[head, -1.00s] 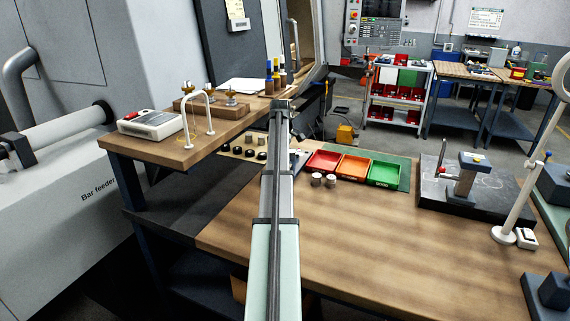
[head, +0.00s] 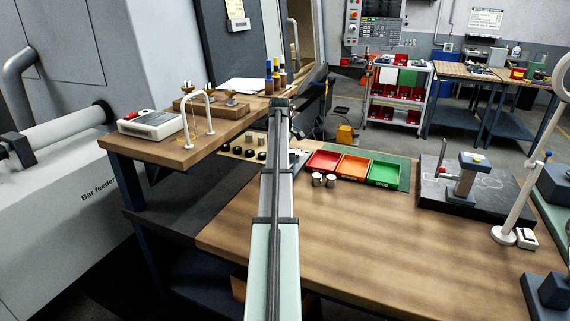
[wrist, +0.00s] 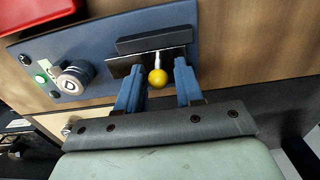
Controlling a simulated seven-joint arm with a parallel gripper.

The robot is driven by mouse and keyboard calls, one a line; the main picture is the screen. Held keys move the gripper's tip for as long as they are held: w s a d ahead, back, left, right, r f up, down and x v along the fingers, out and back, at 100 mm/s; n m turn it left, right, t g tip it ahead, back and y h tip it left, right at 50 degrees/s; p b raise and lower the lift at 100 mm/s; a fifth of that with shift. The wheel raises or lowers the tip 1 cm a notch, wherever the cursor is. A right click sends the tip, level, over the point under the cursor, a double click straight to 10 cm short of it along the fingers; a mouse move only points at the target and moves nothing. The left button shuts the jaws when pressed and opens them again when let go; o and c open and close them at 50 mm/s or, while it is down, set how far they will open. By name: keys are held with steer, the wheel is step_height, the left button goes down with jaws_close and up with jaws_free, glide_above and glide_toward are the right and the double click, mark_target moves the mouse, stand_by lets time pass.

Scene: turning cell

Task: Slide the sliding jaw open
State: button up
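In the wrist view a blue plate (wrist: 105,50) carries a dark block (wrist: 155,40) and a dark flat piece beneath it (wrist: 120,68), which seems to be the sliding jaw. A short pale pin with a yellow ball knob (wrist: 158,77) sticks out from it. My gripper (wrist: 158,84) is open. Its two blue fingers stand on either side of the knob, with gaps to it, so the knob is between them but not clamped. The fingertips are close to the dark piece; I cannot tell whether they touch it. In the head view my arm hides the gripper and jaw.
A round metal knob (wrist: 75,78) and a green button (wrist: 41,78) sit left of the fingers in the wrist view. Red (head: 323,161), orange (head: 353,166) and green trays (head: 385,172) stand right of my arm. The wooden bench front (head: 400,245) is clear.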

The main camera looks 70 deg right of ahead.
steer(key=shift+r, duration=4.1)
